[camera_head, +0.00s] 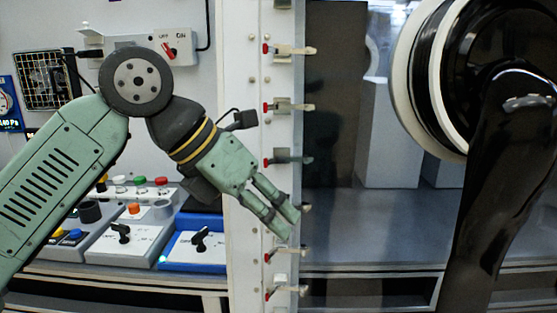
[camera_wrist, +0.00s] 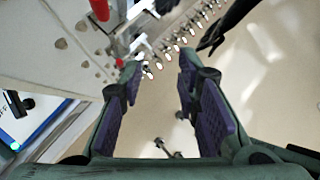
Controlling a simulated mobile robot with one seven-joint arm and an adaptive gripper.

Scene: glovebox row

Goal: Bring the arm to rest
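My green arm reaches in from the left in the head view, bent at a dark elbow joint. My gripper (camera_head: 285,222) points down and right in front of the white door-frame post (camera_head: 248,270). In the wrist view my gripper (camera_wrist: 160,72) has its two purple-padded fingers apart, with nothing between them. Pale floor shows in the gap. I cannot tell whether the fingers touch the post's edge.
Red-tipped latches (camera_head: 285,106) run down the post. Right of it are the glovebox window (camera_head: 345,215) and a white port ring (camera_head: 418,80) with a black glove (camera_head: 495,190) hanging. Behind my arm are control boxes (camera_head: 125,243) and a switch box (camera_head: 150,42).

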